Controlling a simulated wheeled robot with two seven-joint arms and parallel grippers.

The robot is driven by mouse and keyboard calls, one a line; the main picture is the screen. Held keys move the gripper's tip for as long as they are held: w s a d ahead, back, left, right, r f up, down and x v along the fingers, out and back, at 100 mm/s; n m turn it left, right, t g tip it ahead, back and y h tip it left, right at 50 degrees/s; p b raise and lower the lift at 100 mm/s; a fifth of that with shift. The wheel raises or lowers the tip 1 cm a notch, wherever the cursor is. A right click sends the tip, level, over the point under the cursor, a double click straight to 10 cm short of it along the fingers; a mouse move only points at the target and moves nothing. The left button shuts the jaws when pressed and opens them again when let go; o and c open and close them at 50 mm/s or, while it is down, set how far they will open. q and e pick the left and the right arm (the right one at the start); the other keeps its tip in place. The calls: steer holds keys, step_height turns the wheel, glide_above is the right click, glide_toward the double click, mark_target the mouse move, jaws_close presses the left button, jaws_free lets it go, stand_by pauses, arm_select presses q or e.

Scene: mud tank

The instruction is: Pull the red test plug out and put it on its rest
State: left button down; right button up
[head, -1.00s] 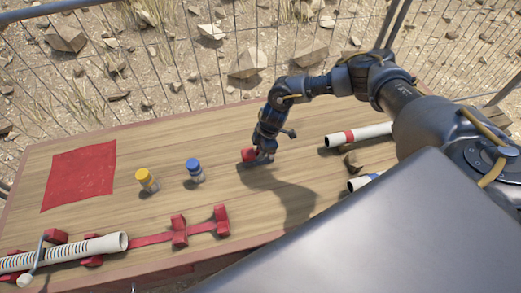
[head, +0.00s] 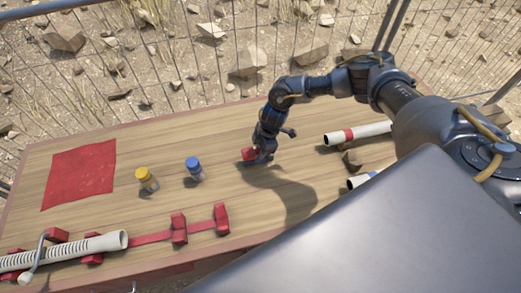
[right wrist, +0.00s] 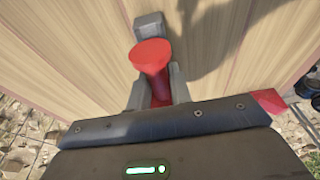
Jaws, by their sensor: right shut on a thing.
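My right gripper (head: 263,158) is low over the middle of the wooden table. It is shut on the red test plug (right wrist: 152,56), whose round flared end stands up between the fingers in the right wrist view. A red part also shows beside the fingers in the head view (head: 249,154). A grey block (right wrist: 150,25) lies just beyond the plug in the right wrist view. I cannot tell whether the plug touches it or the table, and the plug's lower part is hidden. My left gripper is not in view.
A pale tube (head: 105,243) lies in red clamps at front left, near red brackets (head: 179,228). Another white tube (head: 357,133) lies right. A red mat (head: 80,175) lies far left.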

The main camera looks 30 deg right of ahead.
steer(key=shift+f, duration=0.55)
steer(key=o, duration=0.9)
steer(key=shift+o, duration=0.2)
steer(key=b+v, duration=0.2)
steer(key=v, duration=0.8)
steer(key=shift+r+b, duration=0.35)
steer(key=shift+r, duration=0.05)
steer(key=shift+d, duration=0.1)
